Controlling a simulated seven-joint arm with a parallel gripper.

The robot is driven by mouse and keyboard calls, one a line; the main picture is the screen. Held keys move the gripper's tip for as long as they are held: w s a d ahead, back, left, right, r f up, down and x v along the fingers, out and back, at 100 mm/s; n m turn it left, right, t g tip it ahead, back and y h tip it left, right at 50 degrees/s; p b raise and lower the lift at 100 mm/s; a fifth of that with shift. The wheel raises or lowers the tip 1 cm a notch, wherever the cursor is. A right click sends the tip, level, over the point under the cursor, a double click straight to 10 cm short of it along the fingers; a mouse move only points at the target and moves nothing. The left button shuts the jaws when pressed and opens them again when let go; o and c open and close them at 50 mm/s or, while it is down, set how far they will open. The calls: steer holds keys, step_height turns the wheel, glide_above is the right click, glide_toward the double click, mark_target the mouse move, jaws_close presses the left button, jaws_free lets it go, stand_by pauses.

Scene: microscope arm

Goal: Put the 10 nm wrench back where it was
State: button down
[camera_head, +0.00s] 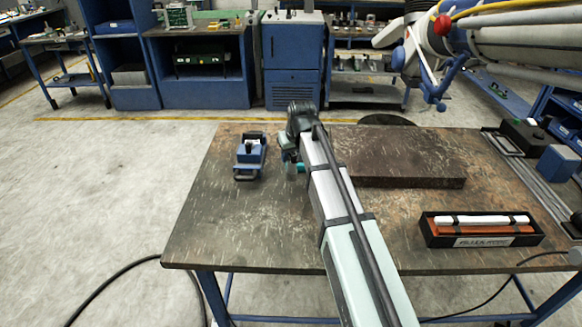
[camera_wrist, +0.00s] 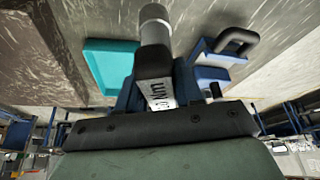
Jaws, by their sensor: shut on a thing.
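My gripper (camera_head: 291,160) is over the back middle of the table, mostly hidden behind my own arm in the head view. It is shut on the 10 Nm wrench, which shows in the wrist view (camera_wrist: 154,58) as a dark body with a grey metal end and a white label ending in "Nm". A teal piece (camera_wrist: 110,62) shows beside the wrench in the wrist view. A little teal also shows at the gripper in the head view. I cannot tell which place on the table belongs to the wrench.
A blue device with black handles (camera_head: 250,155) stands left of my gripper. A dark flat slab (camera_head: 410,165) lies right of my arm. A black box with white and orange bars (camera_head: 482,229) is at front right. The table's (camera_head: 225,225) front left is clear.

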mark_target(291, 166)
steer(key=shift+f, duration=2.25)
steer(key=shift+f, duration=0.15)
steer(key=c, duration=0.7)
jaws_free()
steer(key=shift+c, duration=0.2)
steer(key=v, duration=1.2)
